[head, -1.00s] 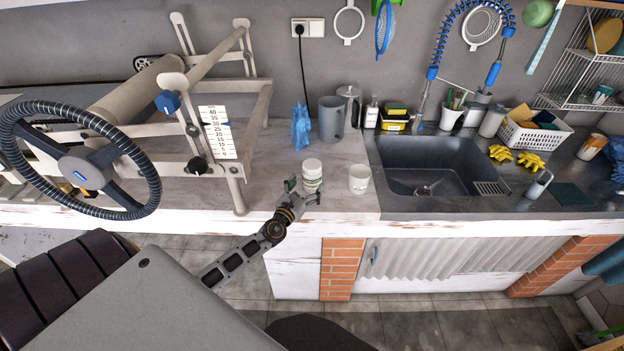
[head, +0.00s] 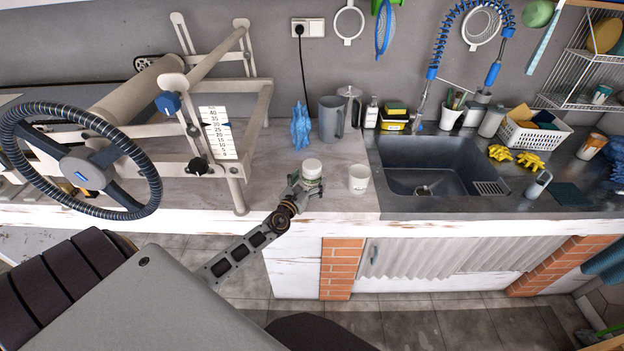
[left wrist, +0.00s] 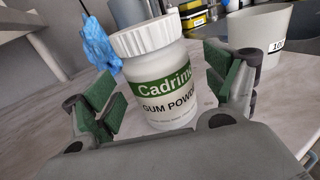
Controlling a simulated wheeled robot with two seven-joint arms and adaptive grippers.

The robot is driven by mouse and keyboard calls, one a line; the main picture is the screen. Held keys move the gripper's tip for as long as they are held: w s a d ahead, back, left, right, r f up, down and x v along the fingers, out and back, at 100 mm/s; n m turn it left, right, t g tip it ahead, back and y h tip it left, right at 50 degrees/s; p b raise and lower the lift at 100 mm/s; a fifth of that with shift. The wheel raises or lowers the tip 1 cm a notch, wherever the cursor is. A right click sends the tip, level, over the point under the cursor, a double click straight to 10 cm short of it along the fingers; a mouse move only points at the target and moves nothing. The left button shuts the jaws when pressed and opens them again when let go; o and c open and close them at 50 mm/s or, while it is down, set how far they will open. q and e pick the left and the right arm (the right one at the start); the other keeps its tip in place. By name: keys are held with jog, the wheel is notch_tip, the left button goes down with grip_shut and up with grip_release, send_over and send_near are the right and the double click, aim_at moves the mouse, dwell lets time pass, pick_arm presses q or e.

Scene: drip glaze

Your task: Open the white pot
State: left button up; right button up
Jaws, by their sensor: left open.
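The white pot (head: 312,168) stands upright on the counter, left of the sink. In the left wrist view the pot (left wrist: 165,108) has a white ribbed lid (left wrist: 146,36), which is on, and a green label reading "Cadrims… GUM POWD…". My left gripper (head: 306,187) is open at the front of the pot. In the left wrist view its green-padded fingers (left wrist: 160,100) stand on either side of the pot, with a gap visible on the left. The pot's lower front is partly hidden by the gripper in the head view. My right gripper is not in view.
A white cup (head: 359,179) stands close to the right of the pot. A blue figure (head: 300,127) and a grey jug (head: 331,119) stand behind. The sink (head: 432,168) is to the right, and a frame with a wheel (head: 85,172) is to the left.

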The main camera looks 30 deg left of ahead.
aim_at(312, 164)
pick_arm(q)
jog(key=shift+w+a, duration=0.15)
jog(key=shift+w, duration=0.55)
jog(key=shift+w+a, duration=0.1)
jog(key=shift+w, duration=0.6)
jog(key=c, duration=1.2)
jog(key=shift+r, duration=0.25)
jog(key=shift+r+p, duration=0.9)
jog(key=shift+r, duration=0.25)
notch_tip(312, 164, up, 5)
jog(key=p, duration=0.4)
jog(key=shift+r, duration=1)
jog(key=shift+r, duration=0.15)
jog(key=shift+c, duration=0.2)
